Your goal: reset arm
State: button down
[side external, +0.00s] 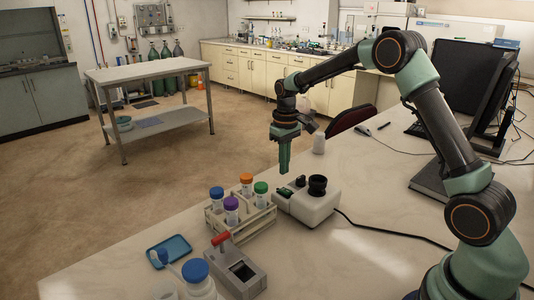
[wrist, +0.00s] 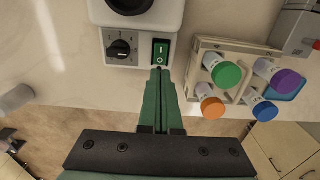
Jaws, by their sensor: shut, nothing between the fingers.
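My gripper (side external: 284,160) is green and points straight down, with its fingers shut together and nothing between them. It hangs above the far left edge of the white mixer-like device (side external: 307,207), which has a black cup holder (side external: 317,185) on top. In the wrist view my gripper (wrist: 160,72) has its tips just below a green rocker switch (wrist: 161,51) on that device. A black knob (wrist: 122,48) sits beside the switch. The picture does not show clearly whether the fingertips touch the device.
A rack (side external: 232,230) holds tubes with blue, orange, purple and green caps left of the device. Nearer are a grey block with a red lever (side external: 238,270), a blue tray (side external: 170,250) and a blue-capped bottle (side external: 197,280). A monitor (side external: 478,85) stands right.

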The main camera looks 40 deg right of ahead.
jog(key=shift+r, duration=0.75)
jog(key=shift+r, duration=0.1)
jog(key=s+a+r+t, duration=0.3)
jog(key=s+a+r, duration=0.2)
jog(key=s+r, duration=0.45)
jog(key=s+a+r+t, duration=0.2)
jog(key=s+a, duration=0.1)
jog(key=s, duration=0.8)
jog(key=shift+a+t, duration=0.25)
jog(key=shift+t, duration=0.05)
